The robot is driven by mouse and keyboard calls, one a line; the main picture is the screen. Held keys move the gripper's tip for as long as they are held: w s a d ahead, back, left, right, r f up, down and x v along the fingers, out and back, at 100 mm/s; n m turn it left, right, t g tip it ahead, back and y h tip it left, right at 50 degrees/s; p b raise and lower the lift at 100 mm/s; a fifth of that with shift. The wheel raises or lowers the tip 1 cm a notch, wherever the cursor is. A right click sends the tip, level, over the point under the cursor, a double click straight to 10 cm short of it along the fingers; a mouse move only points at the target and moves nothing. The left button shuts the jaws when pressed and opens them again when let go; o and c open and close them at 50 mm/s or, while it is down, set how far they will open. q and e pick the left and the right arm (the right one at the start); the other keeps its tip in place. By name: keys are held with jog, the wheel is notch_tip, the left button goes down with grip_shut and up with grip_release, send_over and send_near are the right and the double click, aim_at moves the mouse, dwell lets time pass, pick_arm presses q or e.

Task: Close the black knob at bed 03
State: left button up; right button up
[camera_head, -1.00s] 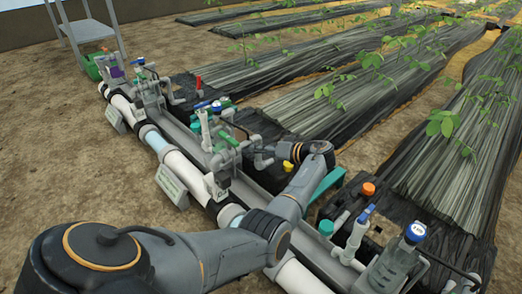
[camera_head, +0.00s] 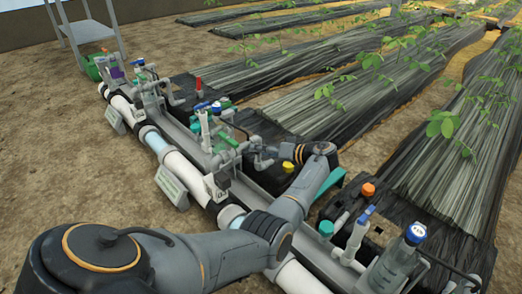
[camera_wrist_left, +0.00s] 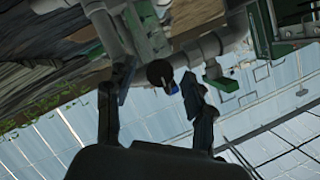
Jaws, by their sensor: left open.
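A dark round knob (camera_wrist_left: 160,72) on the grey pipework shows in the left wrist view, between the fingertips of my left gripper (camera_wrist_left: 157,78). The gripper's fingers are spread, with visible space on both sides of the knob. A small blue part sits just beside the knob. In the head view my left gripper (camera_head: 264,152) reaches in at the middle valve station, at the grey pipe fittings; its fingertips and the knob are hard to make out there. I cannot read a bed number. My right gripper is not in view.
A yellow knob (camera_head: 288,166) sits close to my left wrist. A green-handled valve (camera_head: 228,141) and blue-topped fittings (camera_head: 216,106) stand to its left. An orange knob (camera_head: 368,189) and a gauge (camera_head: 415,232) are at the right. White pipe (camera_head: 185,170) runs along the skid.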

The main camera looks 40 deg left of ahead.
pick_arm(q)
jog(key=v, duration=1.1)
